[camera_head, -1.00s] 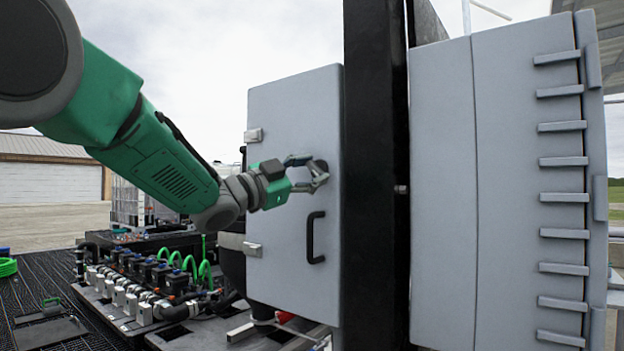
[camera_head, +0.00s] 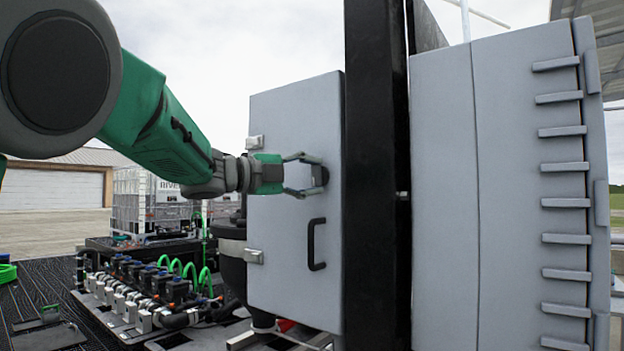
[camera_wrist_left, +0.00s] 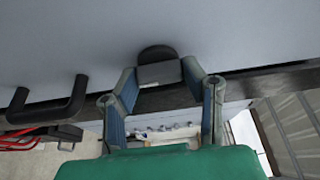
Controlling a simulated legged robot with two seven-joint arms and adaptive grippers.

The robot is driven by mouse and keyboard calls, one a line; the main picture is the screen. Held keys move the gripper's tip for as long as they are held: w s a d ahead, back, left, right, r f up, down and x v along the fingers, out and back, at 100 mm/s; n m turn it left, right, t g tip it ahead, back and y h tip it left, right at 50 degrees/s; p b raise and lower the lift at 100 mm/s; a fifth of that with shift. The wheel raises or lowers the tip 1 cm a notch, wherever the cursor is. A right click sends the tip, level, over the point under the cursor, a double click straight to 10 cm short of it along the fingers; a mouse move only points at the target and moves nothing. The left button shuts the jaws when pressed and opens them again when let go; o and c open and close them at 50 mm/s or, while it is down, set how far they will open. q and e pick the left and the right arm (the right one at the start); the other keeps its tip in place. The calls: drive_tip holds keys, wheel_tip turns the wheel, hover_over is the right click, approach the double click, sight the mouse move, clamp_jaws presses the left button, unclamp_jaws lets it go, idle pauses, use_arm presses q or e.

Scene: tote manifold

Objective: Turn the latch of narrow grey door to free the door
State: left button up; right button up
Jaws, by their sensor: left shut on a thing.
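The narrow grey door (camera_head: 285,120) stands upright left of a black post and looks shut. Its dark latch (camera_head: 321,176) is near the door's right edge, above a black bar handle (camera_head: 316,244). My left gripper (camera_head: 316,176) reaches the latch from the left, its fingers on either side of it. In the left wrist view the latch (camera_wrist_left: 158,72) sits between the fingertips, and the gripper (camera_wrist_left: 157,80) is shut on it. The handle (camera_wrist_left: 48,105) shows at the left there. How far the latch is turned is hard to tell. My right gripper is not in view.
A black post (camera_head: 376,180) stands right beside the door. A large grey cabinet (camera_head: 500,190) with several hinge-like bars is to the right. A manifold with green hoses (camera_head: 190,270) lies low at the left. Hinges (camera_head: 254,256) are on the door's left edge.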

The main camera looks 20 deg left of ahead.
use_arm(q)
drive_tip(key=shift+d+f+g, duration=0.1)
drive_tip(key=shift+f+g, duration=0.2)
drive_tip(key=shift+f, duration=0.05)
drive_tip(key=o, duration=1.2)
drive_tip(key=shift+c, duration=0.2)
drive_tip(key=shift+w+r, duration=0.1)
drive_tip(key=shift+s+r, duration=0.1)
drive_tip(key=shift+s, duration=0.1)
drive_tip(key=v, duration=1.1)
drive_tip(key=shift+a+f, duration=0.25)
drive_tip(key=shift+a, duration=0.1)
drive_tip(key=shift+s, duration=0.15)
